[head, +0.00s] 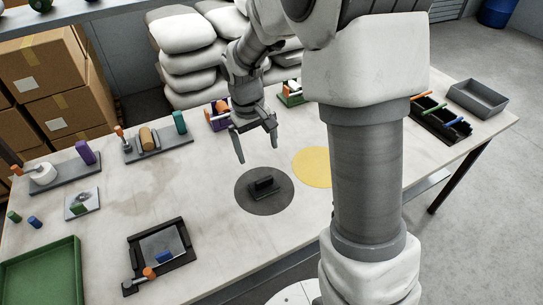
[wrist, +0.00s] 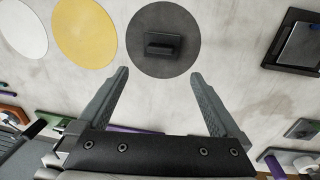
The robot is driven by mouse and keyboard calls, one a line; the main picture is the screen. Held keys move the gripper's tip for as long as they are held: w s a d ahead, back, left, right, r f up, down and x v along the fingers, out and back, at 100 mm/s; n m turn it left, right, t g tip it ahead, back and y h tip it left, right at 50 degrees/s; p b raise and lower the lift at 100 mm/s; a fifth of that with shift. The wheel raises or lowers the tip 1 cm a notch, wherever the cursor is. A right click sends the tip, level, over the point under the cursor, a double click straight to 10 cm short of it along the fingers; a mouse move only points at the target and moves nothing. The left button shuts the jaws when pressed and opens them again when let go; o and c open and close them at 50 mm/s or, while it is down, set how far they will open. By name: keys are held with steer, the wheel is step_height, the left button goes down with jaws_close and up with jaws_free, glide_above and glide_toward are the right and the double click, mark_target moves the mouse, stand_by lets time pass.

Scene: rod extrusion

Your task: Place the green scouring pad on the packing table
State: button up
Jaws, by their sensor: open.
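I cannot surely pick out a green scouring pad; small green pieces show in the head view, but none is clearly a pad. The packing table (head: 215,185) is the long pale table under my arm. My gripper (head: 256,152) is open and empty, pointing down above the table, just behind a dark round disc (head: 250,203). A black block on a flat base (head: 264,187) sits on that disc, apart from my fingers. In the wrist view my open gripper (wrist: 160,73) has nothing between its fingers, and the black block (wrist: 163,44) lies beyond the fingertips.
A yellow disc (head: 312,166) lies right of the dark one. A green tray (head: 42,270), a black tray (head: 136,246) and holders with coloured pegs (head: 158,144) stand to the left. A grey bin (head: 477,99) is at the far right. Bare table surrounds the dark disc.

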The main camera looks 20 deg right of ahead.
steer(key=s+r+m+t, duration=0.1)
steer(key=s+r+t, duration=0.1)
steer(key=s+r, duration=0.6)
steer(key=s+d+r+m+t+y, duration=0.1)
steer(key=s+r+t, duration=0.2)
steer(key=s+r, duration=0.5)
steer(key=s, duration=0.5)
steer(key=shift+d, duration=0.25)
